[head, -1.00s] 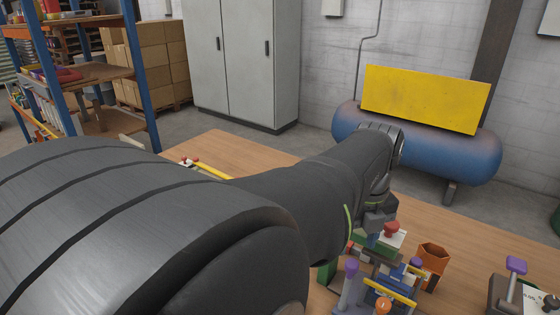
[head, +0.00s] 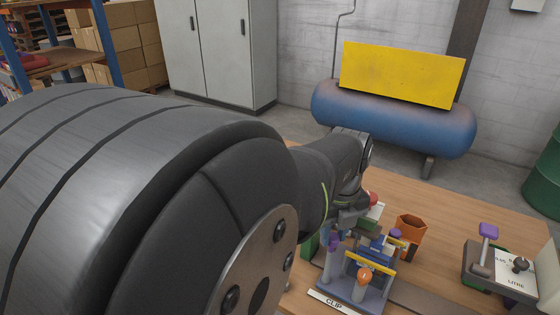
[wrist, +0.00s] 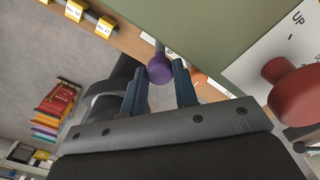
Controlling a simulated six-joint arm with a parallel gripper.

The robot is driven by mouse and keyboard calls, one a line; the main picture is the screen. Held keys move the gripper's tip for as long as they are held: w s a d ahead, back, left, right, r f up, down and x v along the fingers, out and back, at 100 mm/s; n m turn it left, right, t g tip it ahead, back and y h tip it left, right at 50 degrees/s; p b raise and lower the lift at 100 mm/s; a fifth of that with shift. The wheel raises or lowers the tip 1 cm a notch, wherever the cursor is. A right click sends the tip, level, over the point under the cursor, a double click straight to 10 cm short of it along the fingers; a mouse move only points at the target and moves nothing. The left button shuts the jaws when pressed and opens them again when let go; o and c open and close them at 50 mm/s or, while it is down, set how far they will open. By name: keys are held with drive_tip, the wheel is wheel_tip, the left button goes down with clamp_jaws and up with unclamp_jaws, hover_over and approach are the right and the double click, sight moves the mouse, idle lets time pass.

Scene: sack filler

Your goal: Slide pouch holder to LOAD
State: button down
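My gripper (wrist: 159,72) is open in the wrist view, its two dark blue fingers apart. A purple knob (wrist: 160,69) shows between the fingertips, with a gap on each side. In the head view my gripper is mostly hidden behind my arm, over the left part of the filler station. A purple knob (head: 334,241) stands on a post below it there. A yellow bar (head: 371,263) and an orange knob (head: 364,275) sit at the front, by a CLIP label (head: 333,303). I cannot tell which part is the pouch holder, and no LOAD mark is readable.
A red knob (wrist: 295,91) beside UP lettering is close on the right in the wrist view. An orange cup (head: 410,228) stands behind the station. A dial box with a purple handle (head: 488,231) is at the right. Bare table lies behind the cup.

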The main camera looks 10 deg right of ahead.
drive_tip(key=shift+s+d, duration=3.05)
drive_tip(key=shift+d, duration=0.1)
drive_tip(key=shift+r, duration=0.1)
drive_tip(key=c, duration=1.1)
unclamp_jaws()
wheel_tip(320, 180, up, 17)
drive_tip(key=shift+a+r, duration=0.1)
drive_tip(key=shift+r, duration=0.05)
hover_over(366, 271)
wheel_tip(366, 271, down, 18)
drive_tip(key=shift+r, duration=0.25)
